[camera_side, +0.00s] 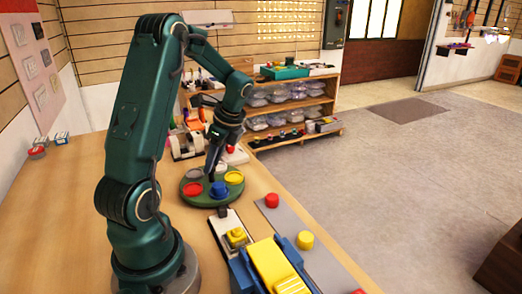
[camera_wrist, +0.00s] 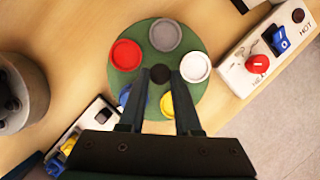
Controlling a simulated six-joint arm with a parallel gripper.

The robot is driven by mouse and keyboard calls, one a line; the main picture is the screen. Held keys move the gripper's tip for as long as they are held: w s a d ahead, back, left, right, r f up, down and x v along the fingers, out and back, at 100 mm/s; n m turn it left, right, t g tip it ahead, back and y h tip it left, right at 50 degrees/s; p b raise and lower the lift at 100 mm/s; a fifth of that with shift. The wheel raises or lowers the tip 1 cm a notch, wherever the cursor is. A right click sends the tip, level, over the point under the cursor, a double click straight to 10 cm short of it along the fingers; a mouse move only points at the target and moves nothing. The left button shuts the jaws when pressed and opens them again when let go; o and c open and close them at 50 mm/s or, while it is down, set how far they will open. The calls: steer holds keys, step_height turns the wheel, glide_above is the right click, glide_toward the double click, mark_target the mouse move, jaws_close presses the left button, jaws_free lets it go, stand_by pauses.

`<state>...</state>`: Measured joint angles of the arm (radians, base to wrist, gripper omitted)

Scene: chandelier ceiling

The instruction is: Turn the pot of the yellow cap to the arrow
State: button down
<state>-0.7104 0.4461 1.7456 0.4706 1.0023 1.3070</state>
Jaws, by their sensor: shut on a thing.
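A round green turntable (camera_side: 210,201) stands on the wooden table and carries a ring of coloured pots. In the wrist view these are a red pot (camera_wrist: 126,55), a grey pot (camera_wrist: 165,35), a white pot (camera_wrist: 196,67), a yellow pot (camera_wrist: 168,106) and a blue one (camera_wrist: 124,97), partly behind a finger. The blue one (camera_side: 218,190) looks taller in the side view. My gripper (camera_wrist: 160,75) is shut on the black knob (camera_wrist: 160,73) at the turntable's centre. A yellow cap (camera_side: 305,240) sits on a grey strip. I cannot make out the arrow.
A red cap (camera_side: 272,200) also sits on the grey strip (camera_side: 288,222). A blue and yellow machine (camera_side: 270,265) stands in front. A white box with a red knob (camera_wrist: 258,62) and HOT lettering is close to the turntable. Shelves (camera_side: 290,100) stand behind.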

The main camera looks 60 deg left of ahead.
steer(key=shift+r+m, duration=0.1)
steer(key=shift+m, duration=0.3)
stand_by(0.5)
steer(key=shift+s+d+m+t+y, duration=0.1)
steer(key=shift+m+t+y, duration=0.2)
steer(key=shift+m, duration=0.65)
steer(key=shift+s+a+m+t+y, duration=0.1)
steer(key=shift+m+t, duration=0.35)
steer(key=shift+m, duration=0.45)
steer(key=shift+s+d+m+t+y, duration=0.1)
steer(key=shift+m+t+y, duration=0.2)
steer(key=shift+m, duration=0.65)
steer(key=shift+s+m+t, duration=0.15)
steer(key=shift+m+t, duration=0.4)
steer(key=shift+m, duration=0.8)
steer(key=shift+s+m+t, duration=0.1)
steer(key=shift+m+t, duration=0.4)
steer(key=shift+m, duration=0.85)
steer(key=shift+m+h, duration=0.3)
steer(key=shift+m, duration=0.1)
steer(key=c, duration=0.6)
jaws_free()
steer(key=shift+v, duration=2.55)
